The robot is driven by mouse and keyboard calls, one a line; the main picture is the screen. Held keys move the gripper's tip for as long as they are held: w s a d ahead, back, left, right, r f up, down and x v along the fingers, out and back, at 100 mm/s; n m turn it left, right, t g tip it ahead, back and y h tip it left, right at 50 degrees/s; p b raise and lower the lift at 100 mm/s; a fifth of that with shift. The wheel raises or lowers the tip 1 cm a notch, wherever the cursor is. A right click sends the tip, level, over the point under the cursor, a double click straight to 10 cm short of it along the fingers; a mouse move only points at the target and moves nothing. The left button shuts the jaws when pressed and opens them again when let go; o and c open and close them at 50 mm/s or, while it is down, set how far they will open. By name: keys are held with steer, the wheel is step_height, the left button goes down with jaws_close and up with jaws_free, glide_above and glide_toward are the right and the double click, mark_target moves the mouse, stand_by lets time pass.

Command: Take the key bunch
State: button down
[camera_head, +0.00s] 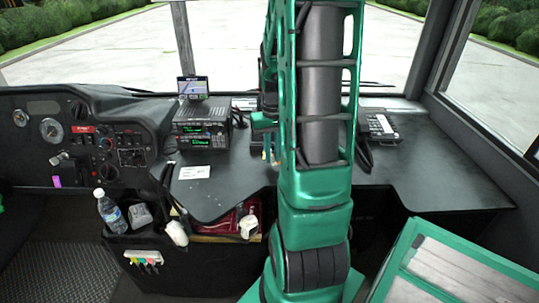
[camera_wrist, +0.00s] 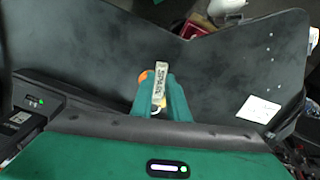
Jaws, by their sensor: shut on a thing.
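The key bunch shows in the wrist view as a pale tag (camera_wrist: 160,80) with dark lettering and an orange piece beside it. My gripper (camera_wrist: 161,92) has its two green fingers shut on the bunch, with the tag between them. In the head view my gripper (camera_head: 263,124) is partly hidden behind my green arm. Small brassy parts of the keys (camera_head: 269,155) hang below it, above the dark dashboard table. The rest of the bunch is hidden there.
The dark table (camera_head: 430,165) is largely clear on the right. Radio units (camera_head: 201,128) with a small screen stand left of my gripper, near a white card (camera_head: 194,172). A desk phone (camera_head: 378,125) stands to the right. A bottle (camera_head: 110,211) sits in a front bin.

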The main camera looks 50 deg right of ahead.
mark_target(272, 160)
steer(key=shift+r, duration=0.15)
steer(key=shift+r, duration=2.3)
